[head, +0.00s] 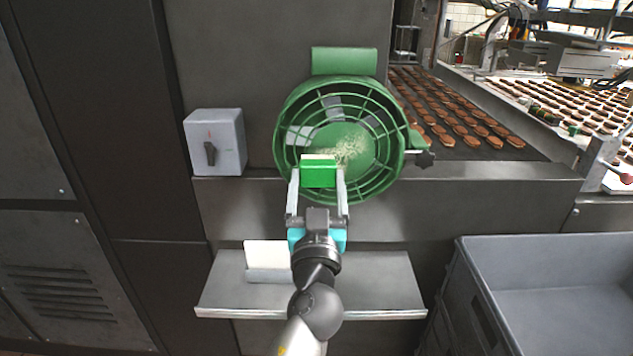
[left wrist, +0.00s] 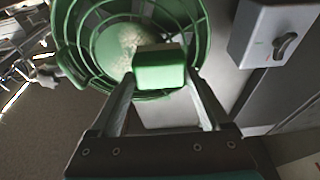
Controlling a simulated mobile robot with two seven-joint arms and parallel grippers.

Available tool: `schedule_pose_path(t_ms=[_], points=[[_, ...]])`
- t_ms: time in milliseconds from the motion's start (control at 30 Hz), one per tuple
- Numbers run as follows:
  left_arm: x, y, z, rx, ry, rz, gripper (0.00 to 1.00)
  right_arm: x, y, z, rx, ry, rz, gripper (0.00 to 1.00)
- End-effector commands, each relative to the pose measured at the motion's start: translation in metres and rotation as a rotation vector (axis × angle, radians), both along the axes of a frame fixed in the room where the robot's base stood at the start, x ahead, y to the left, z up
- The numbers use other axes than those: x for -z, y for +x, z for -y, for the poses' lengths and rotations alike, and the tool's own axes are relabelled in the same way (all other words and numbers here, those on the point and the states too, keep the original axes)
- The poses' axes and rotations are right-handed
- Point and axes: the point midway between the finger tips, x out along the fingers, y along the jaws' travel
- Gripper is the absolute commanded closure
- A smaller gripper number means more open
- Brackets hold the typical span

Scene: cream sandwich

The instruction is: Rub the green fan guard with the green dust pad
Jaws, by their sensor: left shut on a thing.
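The green fan guard (head: 391,117) is a round wire cage on the front of a green fan, mounted on the grey machine wall. Pale dust shows on it near the middle. My left gripper (head: 318,178) is shut on the green dust pad (head: 318,174), a small green block with a pale far face. The pad is in front of the lower left part of the guard; I cannot tell whether it touches. In the left wrist view the pad (left wrist: 159,71) sits between my fingers, with the guard (left wrist: 203,40) behind it. My right gripper is out of view.
A grey switch box (head: 215,142) is left of the fan. Below is a metal shelf (head: 375,285) with a white-faced holder (head: 266,260). A grey crate (head: 560,255) stands at the lower right. Conveyors (head: 450,118) with brown biscuits run behind right.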

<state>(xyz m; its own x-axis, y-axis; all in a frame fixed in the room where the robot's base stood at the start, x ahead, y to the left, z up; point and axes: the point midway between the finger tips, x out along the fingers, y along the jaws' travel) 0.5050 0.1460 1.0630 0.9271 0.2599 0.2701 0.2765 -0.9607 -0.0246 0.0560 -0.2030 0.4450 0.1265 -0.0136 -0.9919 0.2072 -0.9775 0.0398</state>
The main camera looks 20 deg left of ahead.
Motion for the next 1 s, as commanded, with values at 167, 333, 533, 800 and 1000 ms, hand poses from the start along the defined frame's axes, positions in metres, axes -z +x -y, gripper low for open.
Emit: schedule_pose_path(t_ms=[167, 333, 533, 800, 1000], points=[[0.000, 0.000, 0.000, 0.000, -0.001, 0.000, 0.64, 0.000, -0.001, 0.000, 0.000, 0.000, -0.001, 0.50], [0.000, 0.000, 0.000, 0.000, -0.001, 0.000, 0.64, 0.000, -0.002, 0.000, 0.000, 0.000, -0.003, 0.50], [0.000, 0.001, 0.000, 0.000, 0.000, 0.001, 0.64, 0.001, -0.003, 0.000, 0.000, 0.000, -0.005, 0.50], [0.000, 0.007, -0.002, 0.000, -0.001, 0.001, 0.64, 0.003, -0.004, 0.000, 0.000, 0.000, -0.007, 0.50], [0.000, 0.010, -0.003, 0.000, 0.000, 0.001, 0.64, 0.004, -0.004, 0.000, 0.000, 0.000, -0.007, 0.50]])
